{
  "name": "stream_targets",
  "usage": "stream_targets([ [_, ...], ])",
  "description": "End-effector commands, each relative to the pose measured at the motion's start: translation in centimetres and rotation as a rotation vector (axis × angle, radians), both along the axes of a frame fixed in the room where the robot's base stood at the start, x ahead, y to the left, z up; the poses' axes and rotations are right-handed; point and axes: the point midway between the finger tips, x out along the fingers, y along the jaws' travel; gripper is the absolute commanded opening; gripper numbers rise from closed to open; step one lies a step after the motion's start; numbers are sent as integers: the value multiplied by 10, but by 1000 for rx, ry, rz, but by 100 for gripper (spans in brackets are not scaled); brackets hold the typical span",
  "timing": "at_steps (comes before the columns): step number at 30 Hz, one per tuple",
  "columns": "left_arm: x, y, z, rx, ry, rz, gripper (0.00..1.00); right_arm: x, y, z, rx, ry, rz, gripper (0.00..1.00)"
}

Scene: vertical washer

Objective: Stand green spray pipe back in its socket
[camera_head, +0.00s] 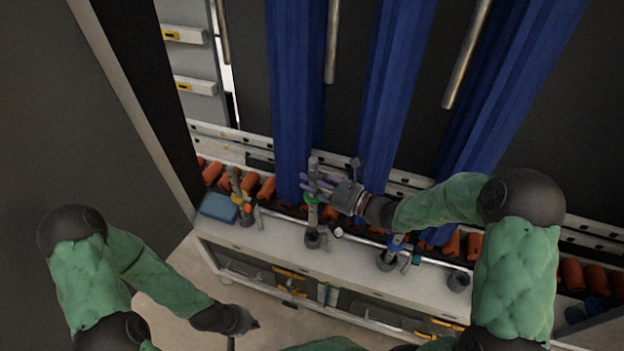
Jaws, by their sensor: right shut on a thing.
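The green spray pipe (312,215) is a grey, roughly upright pipe with a green ring, near the middle of the head view. My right gripper (318,187) reaches in from the right and is shut on its upper part. A dark round socket (316,239) on the pale ledge lies right under the pipe's lower end. I cannot tell whether the end is inside the socket or just above it. My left gripper (247,322) hangs low at the left, away from the pipe, and its finger state is unclear.
A blue-marked pipe (397,243) stands to the right, and another dark socket (459,281) is empty. Blue hanging brushes (295,90) and orange rollers (265,189) are behind the ledge (275,235).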

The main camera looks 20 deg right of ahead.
Motion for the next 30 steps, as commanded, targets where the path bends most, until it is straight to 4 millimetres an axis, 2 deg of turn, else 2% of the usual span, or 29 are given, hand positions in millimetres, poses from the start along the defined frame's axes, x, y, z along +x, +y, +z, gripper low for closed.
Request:
stream_targets([
  [17, 0, 0, -39, 0, 0, 0, 0, 0, 0, -42, 0, -1, -1, 0],
  [30, 0, 0, -50, 0, 0, 0, 0, 0, 0, -60, 0, -3, -1, 0],
])
